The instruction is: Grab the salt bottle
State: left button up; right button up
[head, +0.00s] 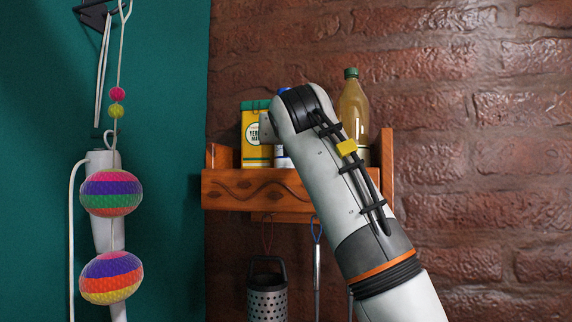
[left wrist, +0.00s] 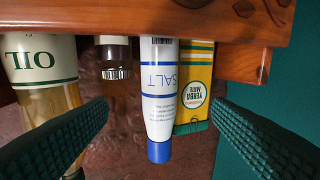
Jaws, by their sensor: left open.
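The salt bottle (left wrist: 158,95) is white with a blue cap and blue "SALT" lettering. It appears upside down in the left wrist view, between the two fingers of my open left gripper (left wrist: 160,102). The fingers stand apart on either side, and I see no contact with the bottle. In the head view an arm of mine covers most of the salt bottle (head: 283,156); only a bit of white body and blue cap shows beside it. The gripper's fingers are hidden there. My right gripper is not in view.
The wooden shelf (head: 235,189) has a raised front rail. A yellow yerba mate box (head: 255,133) stands beside the salt. An oil bottle (head: 354,108) and a silver-capped jar (left wrist: 115,62) stand on its other side. A grater (head: 267,298) hangs below.

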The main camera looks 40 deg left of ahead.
aim_at(280, 161)
pick_arm(q)
jog(key=p+x, duration=0.1)
jog(key=x, duration=0.1)
jog(key=p+x, duration=0.1)
jog(key=x, duration=0.1)
jog(key=p+x, duration=0.1)
jog(key=x, duration=0.1)
jog(key=shift+w+a+f+p, duration=0.1)
jog(key=shift+a+f+p, duration=0.1)
jog(key=shift+f+p, duration=0.15)
jog(key=shift+w+a, duration=0.15)
jog(key=shift+a, duration=0.05)
jog(key=p+x, duration=0.2)
jog(key=x, duration=0.1)
jog(key=p+x, duration=0.2)
jog(key=shift+w+f, duration=0.1)
jog(key=shift+f, duration=0.15)
jog(key=shift+d+r, duration=0.1)
jog(key=shift+d, duration=0.1)
jog(key=c, duration=1.3)
jog(key=shift+a, duration=0.1)
